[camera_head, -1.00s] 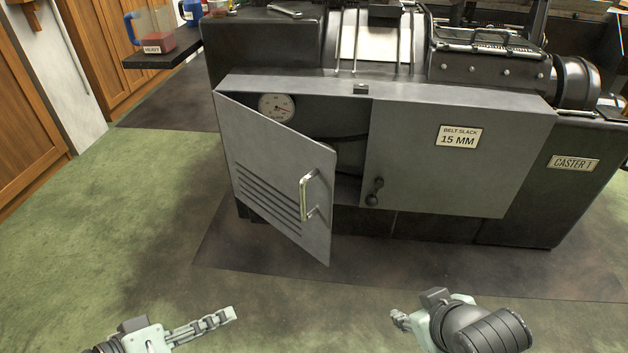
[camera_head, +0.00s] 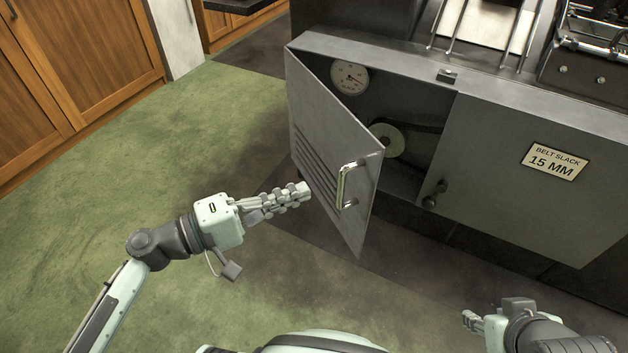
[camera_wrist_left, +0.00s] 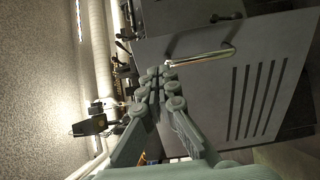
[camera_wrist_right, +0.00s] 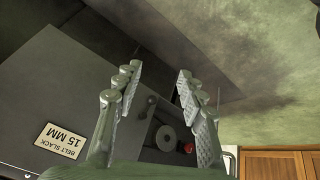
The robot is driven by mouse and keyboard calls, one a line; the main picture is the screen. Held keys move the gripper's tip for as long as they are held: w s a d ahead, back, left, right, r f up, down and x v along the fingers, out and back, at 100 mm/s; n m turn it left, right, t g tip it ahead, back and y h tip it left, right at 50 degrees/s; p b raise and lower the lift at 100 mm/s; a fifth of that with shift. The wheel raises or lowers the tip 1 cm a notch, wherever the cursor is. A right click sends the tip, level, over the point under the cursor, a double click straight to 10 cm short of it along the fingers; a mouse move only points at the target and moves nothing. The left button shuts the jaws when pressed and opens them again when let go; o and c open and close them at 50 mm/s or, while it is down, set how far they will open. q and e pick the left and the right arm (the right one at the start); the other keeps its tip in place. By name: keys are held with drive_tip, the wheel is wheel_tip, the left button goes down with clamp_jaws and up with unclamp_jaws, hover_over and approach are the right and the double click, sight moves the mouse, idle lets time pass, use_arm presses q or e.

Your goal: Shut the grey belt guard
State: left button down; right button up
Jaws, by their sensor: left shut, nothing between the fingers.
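The grey belt guard door (camera_head: 318,150) is hinged at its left edge and stands ajar, swung out from the machine. It has a shiny bar handle (camera_head: 344,184) and vent slots. In the left wrist view the door (camera_wrist_left: 225,75) and its handle (camera_wrist_left: 203,57) lie just beyond the fingertips. My left gripper (camera_head: 304,190) is shut and empty, its tips in front of the door's outer face, left of the handle; I cannot tell if they touch. My right gripper (camera_head: 470,320) is low at the right, away from the door; in its wrist view the fingers (camera_wrist_right: 160,80) are spread and empty.
Inside the opening are a slack gauge (camera_head: 350,77) and a pulley (camera_head: 386,141). Right of it is a fixed panel with a dark knob latch (camera_head: 433,195) and a "BELT SLACK 15 MM" label (camera_head: 554,161). Green floor at left is clear, with wooden cabinets (camera_head: 75,70) behind.

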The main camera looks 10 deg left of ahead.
use_arm(q)
drive_tip(key=p, duration=0.1)
approach(371, 166)
drive_tip(key=p+x, duration=0.1)
drive_tip(key=x, duration=0.4)
drive_tip(key=shift+w+d+r, duration=0.15)
drive_tip(key=shift+w+d, duration=0.1)
drive_tip(key=shift+d, duration=0.05)
drive_tip(key=shift+w+d, duration=0.3)
drive_tip(key=shift+d, duration=0.15)
use_arm(e)
drive_tip(key=shift+s+d+f+g, duration=0.35)
drive_tip(key=shift+s+d+f, duration=0.1)
drive_tip(key=shift+f, duration=0.3)
drive_tip(key=shift+s+d+f+g, duration=0.3)
drive_tip(key=shift+s+d+f, duration=0.1)
drive_tip(key=shift+f, duration=0.3)
drive_tip(key=shift+s+d+f+g, duration=0.35)
drive_tip(key=shift+d+f, duration=0.1)
drive_tip(key=shift+f, duration=0.3)
